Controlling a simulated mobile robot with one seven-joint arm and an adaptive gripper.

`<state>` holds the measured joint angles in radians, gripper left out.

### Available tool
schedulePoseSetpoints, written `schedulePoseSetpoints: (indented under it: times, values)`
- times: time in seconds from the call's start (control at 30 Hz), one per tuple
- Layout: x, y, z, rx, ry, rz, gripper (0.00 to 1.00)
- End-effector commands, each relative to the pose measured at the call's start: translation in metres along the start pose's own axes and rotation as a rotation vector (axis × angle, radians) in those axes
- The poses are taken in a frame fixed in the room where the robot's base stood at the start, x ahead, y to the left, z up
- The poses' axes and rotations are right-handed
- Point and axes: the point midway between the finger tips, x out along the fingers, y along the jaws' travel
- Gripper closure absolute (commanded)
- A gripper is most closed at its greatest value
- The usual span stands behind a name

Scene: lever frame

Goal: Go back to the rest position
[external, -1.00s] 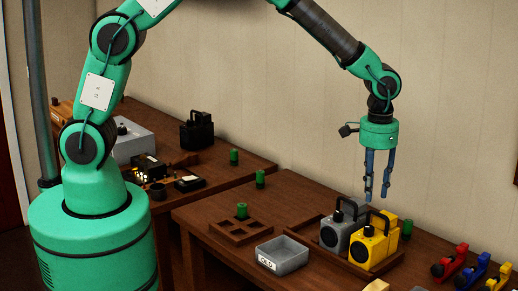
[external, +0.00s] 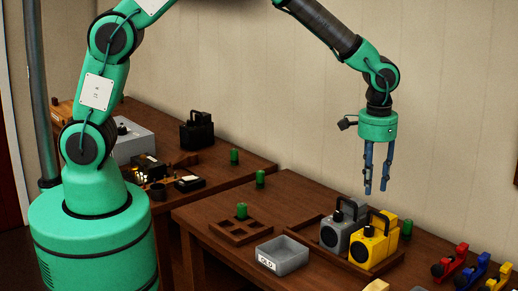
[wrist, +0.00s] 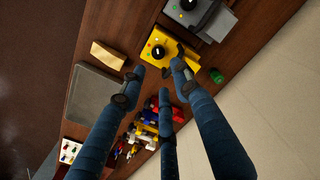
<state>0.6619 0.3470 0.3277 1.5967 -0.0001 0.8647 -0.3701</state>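My gripper (external: 376,189) hangs fingers-down above the right table in the external view, high over the grey boxy device (external: 340,232) and the yellow one (external: 372,246). Its fingers are apart with nothing between them. In the wrist view my gripper (wrist: 158,77) shows three blue fingers spread apart and empty. The yellow device (wrist: 170,52) lies beyond the fingertips there, with the grey device (wrist: 205,18) above it. My gripper touches nothing.
A grey bin (external: 284,257) marked "OLD" stands left of the devices. Red (external: 451,263) and blue (external: 472,268) levers sit at the right. Green cylinders (external: 241,210) stand about. A second table (external: 230,170) behind holds more equipment. The air around my gripper is clear.

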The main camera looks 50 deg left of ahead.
Motion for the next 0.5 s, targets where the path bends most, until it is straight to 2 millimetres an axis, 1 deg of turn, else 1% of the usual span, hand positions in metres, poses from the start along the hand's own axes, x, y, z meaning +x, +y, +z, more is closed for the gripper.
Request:
schedulePoseSetpoints:
  times: [0.17, 0.37, 0.5]
  values:
    - [-0.024, -0.025, 0.003, -0.016, 0.023, 0.008, 0.69]
    - [-0.067, -0.072, 0.017, -0.043, 0.066, 0.020, 0.69]
    - [-0.098, -0.109, 0.034, -0.063, 0.100, 0.026, 0.69]
